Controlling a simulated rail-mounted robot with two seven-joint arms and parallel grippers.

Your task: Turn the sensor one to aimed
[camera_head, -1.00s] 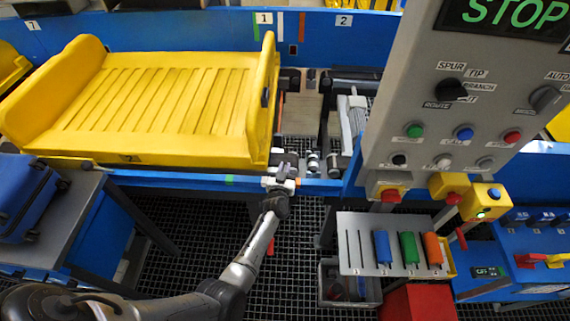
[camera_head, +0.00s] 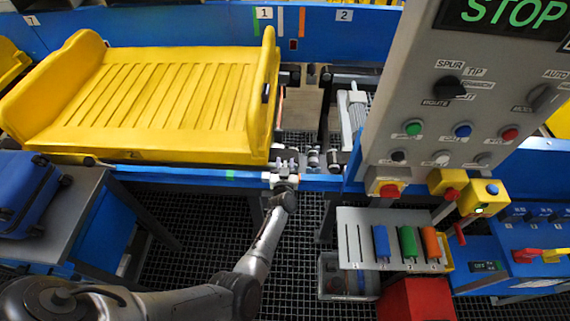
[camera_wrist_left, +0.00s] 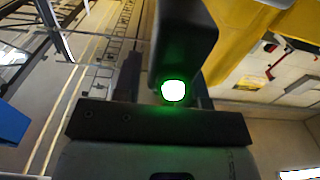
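My left gripper (camera_head: 284,169) is at the blue conveyor's front edge, beside the right end of the yellow tray. In the left wrist view, a dark block (camera_wrist_left: 186,35) with a lit green lamp (camera_wrist_left: 173,91) sits at the gripper fingers; it appears to be the sensor. Dark finger parts show on both sides of the lamp. I cannot tell whether they touch the block or grip it. In the head view the gripper covers most of the sensor, and its aim cannot be read. My right gripper is not in view.
The yellow tray (camera_head: 190,57) lies on the conveyor (camera_head: 135,175). A grey control panel (camera_head: 425,120) with a knob and buttons stands at the right. Below it is a rack (camera_head: 353,258) with blue, green and orange pieces. A blue case (camera_head: 28,195) stands at the left.

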